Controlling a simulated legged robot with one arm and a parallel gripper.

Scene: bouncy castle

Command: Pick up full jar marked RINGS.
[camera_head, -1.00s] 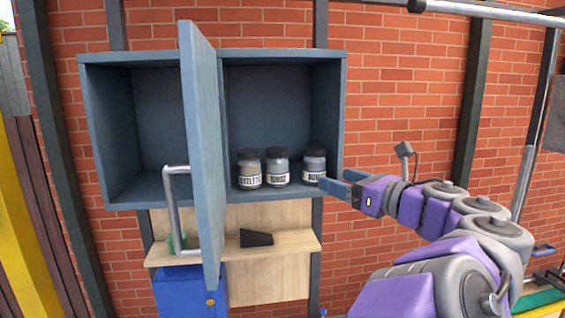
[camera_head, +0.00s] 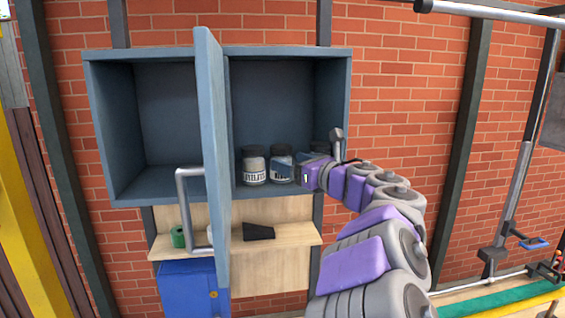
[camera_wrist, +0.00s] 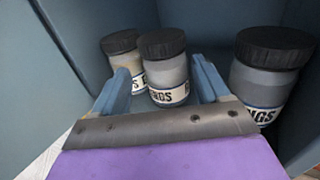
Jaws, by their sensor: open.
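Three dark-lidded jars stand in the open right half of the blue-grey cabinet. The left jar (camera_head: 254,166) has an EYELETS label. The right jar (camera_head: 320,149) is mostly hidden behind my gripper in the head view. In the wrist view the right jar (camera_wrist: 268,72) also shows a label ending in NGS. My gripper (camera_wrist: 161,74) is open, its blue fingers spread either side of the middle jar (camera_wrist: 167,72). I cannot tell whether they touch it.
The cabinet door (camera_head: 212,150) stands open, left of the jars. The cabinet's right wall (camera_head: 337,120) is close to the right jar. Below, a wooden shelf (camera_head: 285,238) holds a black wedge (camera_head: 258,231) and a green roll (camera_head: 178,237). The left compartment looks empty.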

